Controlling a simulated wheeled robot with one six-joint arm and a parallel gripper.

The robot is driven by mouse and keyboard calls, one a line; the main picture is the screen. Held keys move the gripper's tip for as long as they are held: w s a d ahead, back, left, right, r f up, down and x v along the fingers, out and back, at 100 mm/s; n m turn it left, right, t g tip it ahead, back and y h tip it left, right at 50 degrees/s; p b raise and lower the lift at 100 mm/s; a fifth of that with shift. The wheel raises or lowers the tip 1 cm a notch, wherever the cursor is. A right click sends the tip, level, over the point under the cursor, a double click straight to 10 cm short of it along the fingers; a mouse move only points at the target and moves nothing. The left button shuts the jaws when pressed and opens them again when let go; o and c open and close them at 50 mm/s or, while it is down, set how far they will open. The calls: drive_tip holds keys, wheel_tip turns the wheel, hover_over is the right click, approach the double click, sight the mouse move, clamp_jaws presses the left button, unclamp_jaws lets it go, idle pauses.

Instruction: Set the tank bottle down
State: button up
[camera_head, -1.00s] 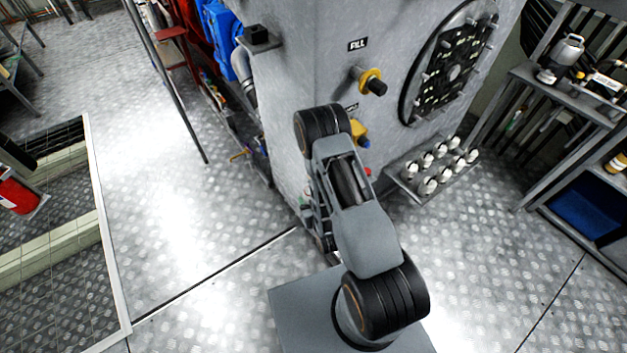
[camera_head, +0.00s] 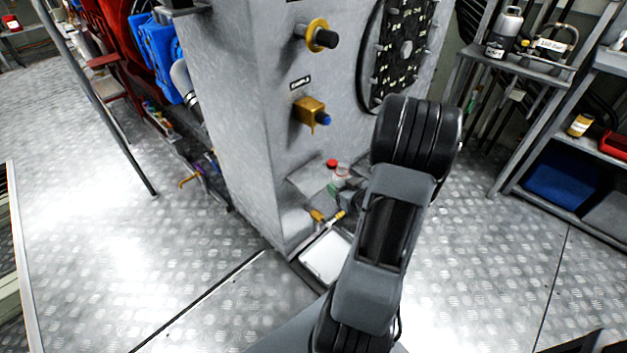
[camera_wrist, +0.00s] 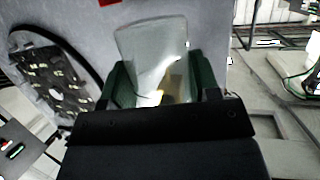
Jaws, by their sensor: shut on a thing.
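A clear, pale bottle (camera_wrist: 150,45) with a yellowish patch low down stands between the green-edged fingers of my gripper (camera_wrist: 158,82) in the wrist view. The gripper is shut on it. In the head view, my gripper is mostly hidden behind my arm, low beside the grey tank. A small clear container (camera_head: 341,174) and a red cap (camera_head: 332,163) show there by a small ledge (camera_head: 308,180) on the tank. I cannot tell whether this container is the held bottle, or whether the held bottle touches a surface.
The tank (camera_head: 232,110) carries a yellow sample valve (camera_head: 309,111) above the ledge and a round hatch (camera_head: 402,45). A white tray (camera_head: 325,256) lies low by the tank's foot, below two yellow fittings. A shelf (camera_head: 480,60) stands back right. Open plate floor lies left and right.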

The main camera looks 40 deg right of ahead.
drive_tip(key=shift+w+d+f, duration=0.15)
drive_tip(key=shift+d+f, duration=0.05)
drive_tip(key=shift+d, duration=0.1)
drive_tip(key=w+b, duration=0.1)
drive_tip(key=w, duration=0.4)
drive_tip(key=w+d+b, duration=0.1)
drive_tip(key=w, duration=0.5)
drive_tip(key=w+b, duration=0.1)
drive_tip(key=w, duration=0.5)
drive_tip(key=shift+d, duration=0.15)
drive_tip(key=shift+f+b, duration=0.7)
drive_tip(key=shift+f, duration=0.95)
drive_tip(key=shift+s, duration=0.1)
drive_tip(key=shift+f, duration=0.2)
drive_tip(key=o, duration=0.9)
drive_tip(key=shift+o, duration=0.2)
